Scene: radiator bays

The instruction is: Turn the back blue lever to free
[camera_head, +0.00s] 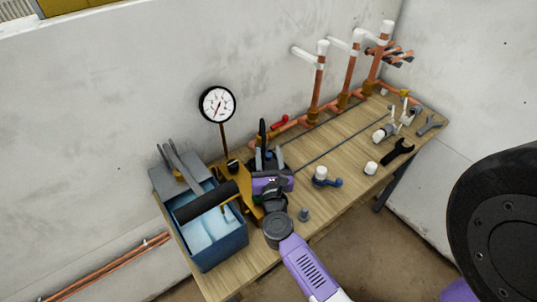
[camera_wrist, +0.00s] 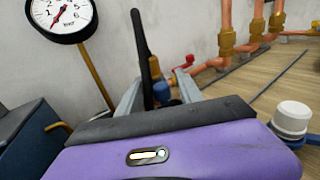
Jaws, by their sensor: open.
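My gripper (camera_head: 270,160) is open over the back-middle part of the bench, to the right of the gauge. In the wrist view its two grey fingers (camera_wrist: 158,90) stand apart. A small blue part (camera_wrist: 161,92) shows between or just beyond them; it may be the back blue lever, but most of it is hidden by my gripper, so its angle cannot be told. A second blue lever (camera_head: 335,183) with a white cap (camera_head: 320,174) lies nearer the bench front, and the cap also shows in the wrist view (camera_wrist: 292,117).
A tall black upright piece (camera_wrist: 143,50) stands close by my fingers. A red lever (camera_head: 280,122) is behind. Copper risers (camera_head: 318,85) stand at the back. A blue bin (camera_head: 215,245) with a black handle is left, below the gauge (camera_head: 217,104).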

